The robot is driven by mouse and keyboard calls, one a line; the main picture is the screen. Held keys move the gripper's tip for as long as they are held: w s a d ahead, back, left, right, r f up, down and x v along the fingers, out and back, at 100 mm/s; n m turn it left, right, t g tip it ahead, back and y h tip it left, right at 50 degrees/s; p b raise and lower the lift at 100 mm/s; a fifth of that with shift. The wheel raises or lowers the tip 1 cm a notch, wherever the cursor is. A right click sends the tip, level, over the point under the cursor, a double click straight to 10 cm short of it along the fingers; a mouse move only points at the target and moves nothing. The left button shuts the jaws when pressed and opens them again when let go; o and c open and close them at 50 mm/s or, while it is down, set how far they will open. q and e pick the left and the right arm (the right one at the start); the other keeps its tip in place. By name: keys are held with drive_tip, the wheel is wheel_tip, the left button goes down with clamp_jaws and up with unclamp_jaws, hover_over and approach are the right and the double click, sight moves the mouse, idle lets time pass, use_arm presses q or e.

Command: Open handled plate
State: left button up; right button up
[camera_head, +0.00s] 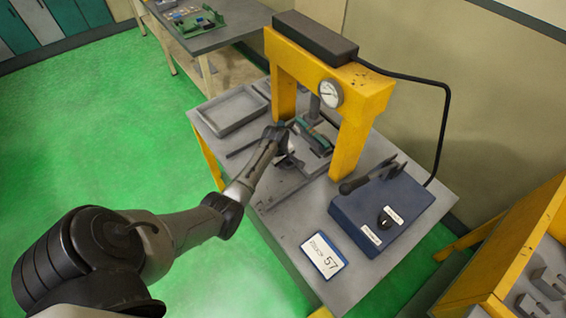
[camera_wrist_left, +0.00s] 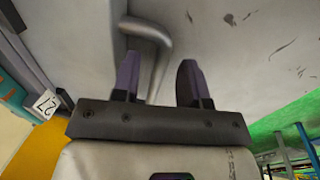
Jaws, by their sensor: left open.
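My left gripper (camera_head: 288,150) reaches in under the yellow press frame, beside a small green-and-dark fixture (camera_head: 314,137). In the left wrist view, the two dark fingers of the left gripper (camera_wrist_left: 160,82) are apart. A bent grey bar handle (camera_wrist_left: 150,32) runs down into the space between them, nearer the left finger. I cannot tell whether it touches a finger. The pale scratched surface (camera_wrist_left: 235,50) lies behind the fingers. The plate's outline is not clear in either view, and my wrist partly hides the area in the head view. My right gripper is not in view.
The yellow press frame (camera_head: 361,113) with a round gauge (camera_head: 330,93) stands over the work area. A grey tray (camera_head: 228,109) is at the back left. A blue control box (camera_head: 381,212) and a label card (camera_head: 324,255) are at the right and front. A cable runs behind.

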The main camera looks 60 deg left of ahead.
use_arm(q)
drive_tip(key=shift+f, duration=0.2)
drive_tip(key=shift+c, duration=0.3)
clamp_jaws()
